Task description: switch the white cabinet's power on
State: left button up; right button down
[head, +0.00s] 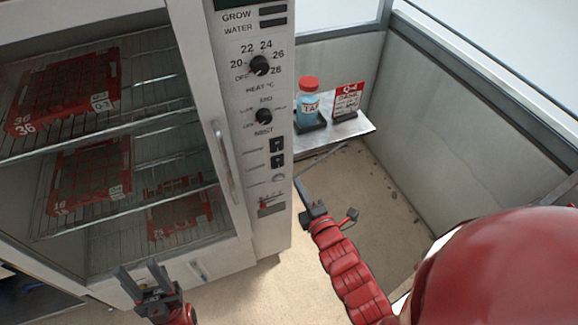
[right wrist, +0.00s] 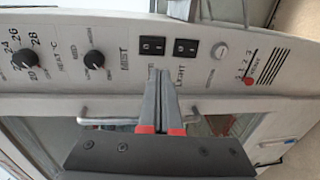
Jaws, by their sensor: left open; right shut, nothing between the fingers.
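The white cabinet (head: 271,215) stands at centre left in the head view, its control panel facing me. Two black rocker switches show there, an upper one (head: 277,146) and a lower one (head: 277,161). In the right wrist view they are the left switch (right wrist: 152,46) and the right switch (right wrist: 186,48). The right one is labelled LIGHT; my fingers partly cover the left one's label. My right gripper (right wrist: 160,73) is shut and empty, its tips just below the left switch in that view. I cannot tell whether they touch the panel. My left gripper (head: 142,277) is open and empty, low before the cabinet.
The panel also carries a heat knob (head: 260,66), a mist knob (head: 263,116) and a round pale button (right wrist: 220,50). The glass door has a vertical handle (head: 226,165). A shelf (head: 352,130) with a blue bottle (head: 308,103) stands right of the cabinet.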

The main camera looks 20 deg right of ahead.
aim_at(278, 151)
jog(key=w+p, duration=0.1)
jog(key=w, duration=0.3)
jog(key=w+f+p, duration=0.1)
jog(key=w+p, duration=0.1)
jog(key=w, duration=0.3)
jog(key=w+p, duration=0.2)
jog(key=w, duration=0.2)
jog(key=shift+w+a+f, duration=0.2)
jog(key=shift+a+f, duration=0.05)
jog(key=shift+w+f+b, duration=0.1)
jog(key=shift+f+b, duration=0.1)
jog(key=shift+b, duration=0.15)
jog(key=shift+r, duration=0.1)
